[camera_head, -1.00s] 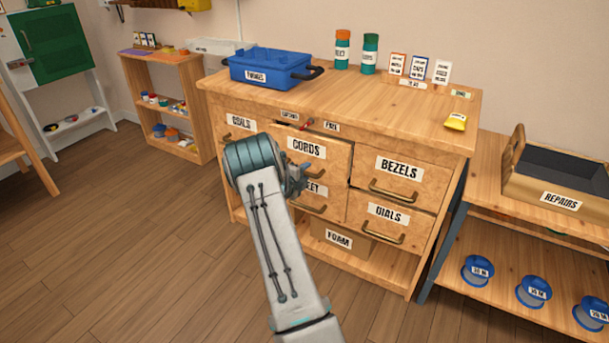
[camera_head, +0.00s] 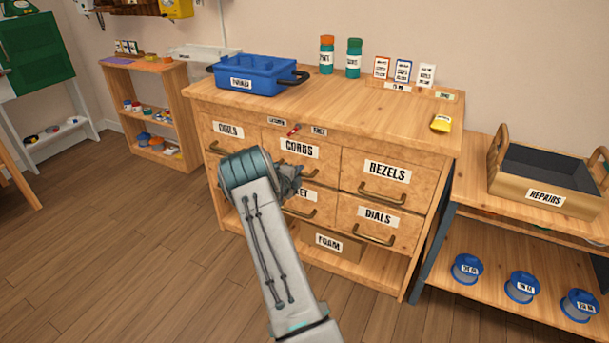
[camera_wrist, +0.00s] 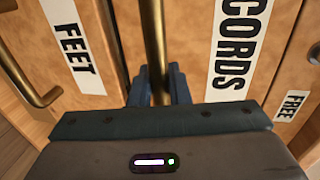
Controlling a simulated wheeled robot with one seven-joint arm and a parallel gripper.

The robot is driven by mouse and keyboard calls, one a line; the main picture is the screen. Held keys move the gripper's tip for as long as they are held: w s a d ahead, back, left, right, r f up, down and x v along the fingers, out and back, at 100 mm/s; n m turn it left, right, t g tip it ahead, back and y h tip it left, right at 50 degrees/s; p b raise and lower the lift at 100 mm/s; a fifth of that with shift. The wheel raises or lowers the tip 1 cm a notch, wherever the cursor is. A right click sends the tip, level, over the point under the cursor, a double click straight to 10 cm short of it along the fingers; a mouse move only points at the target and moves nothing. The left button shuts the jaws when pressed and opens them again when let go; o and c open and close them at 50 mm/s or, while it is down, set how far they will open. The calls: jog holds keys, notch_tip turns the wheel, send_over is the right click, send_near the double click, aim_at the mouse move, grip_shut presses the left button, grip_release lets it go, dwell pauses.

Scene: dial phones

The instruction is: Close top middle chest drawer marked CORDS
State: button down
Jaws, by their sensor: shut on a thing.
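The CORDS drawer (camera_head: 325,165) is the top middle wooden drawer of the chest, with a black-on-white label. In the head view its front looks about flush with the BEZELS drawer beside it; a small remaining gap would be hard to tell. My gripper (camera_head: 296,178) is in front of it, hiding part of the front and most of its handle. In the wrist view, the brass handle (camera_wrist: 154,40) runs between the two blue fingers of my gripper (camera_wrist: 160,88), which are shut on it. The CORDS label (camera_wrist: 236,45) is beside the handle.
The BEZELS drawer (camera_head: 387,172) is to the right and the FEET drawer (camera_wrist: 72,45) below. A blue bin (camera_head: 258,76), bottles and cards stand on the chest top. A REPAIRS tray (camera_head: 545,197) sits on the right bench. The floor (camera_head: 110,240) at left is clear.

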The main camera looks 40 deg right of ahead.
jog(key=shift+d+r, duration=0.15)
jog(key=shift+r, duration=0.05)
jog(key=c, duration=1.5)
grip_release()
jog(key=shift+c, duration=0.2)
jog(key=shift+o, duration=0.7)
jog(key=shift+d+f, duration=0.15)
jog(key=shift+w, duration=0.1)
jog(key=shift+a, duration=0.2)
jog(key=shift+a, duration=0.2)
jog(key=p+v, duration=0.3)
jog(key=v, duration=1)
jog(key=shift+s, duration=0.25)
